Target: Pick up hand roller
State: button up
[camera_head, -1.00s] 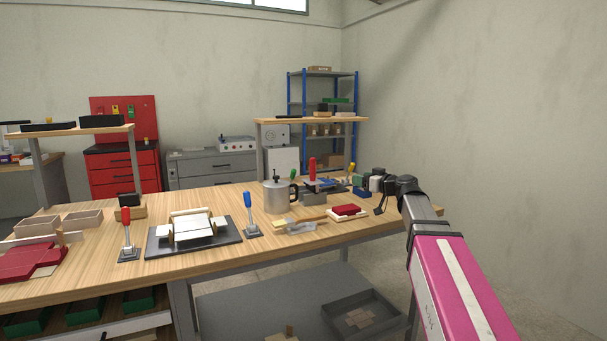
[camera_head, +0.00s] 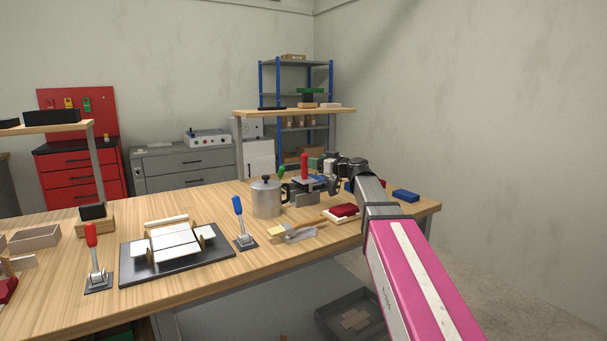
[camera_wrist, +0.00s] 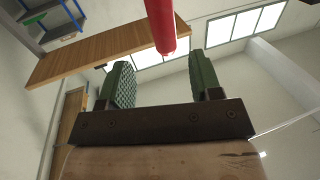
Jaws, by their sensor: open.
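An upright red handle (camera_head: 304,166) stands on a dark and grey base on the wooden bench, right of the metal pot. I take it for the hand roller, but its roller end cannot be made out. My gripper (camera_head: 318,165) is just right of this handle and partly overlaps other things there. In the wrist view a red cylinder (camera_wrist: 160,22), likely the same handle, reaches down from the top edge between the two green ribbed pads of my gripper (camera_wrist: 161,66). The pads are wide apart and neither visibly touches it.
The metal pot (camera_head: 266,198) stands close left of the red handle. A red-topped block (camera_head: 342,211) and a yellow-ended brush-like tool (camera_head: 290,233) lie in front. Blue- and red-handled levers (camera_head: 240,222) flank a dark fixture (camera_head: 178,257). A blue block (camera_head: 405,195) lies at right.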

send_over(305, 179)
jog(key=w, duration=0.1)
jog(key=shift+w+a+r, duration=0.15)
grip_shut()
dwell(0.3)
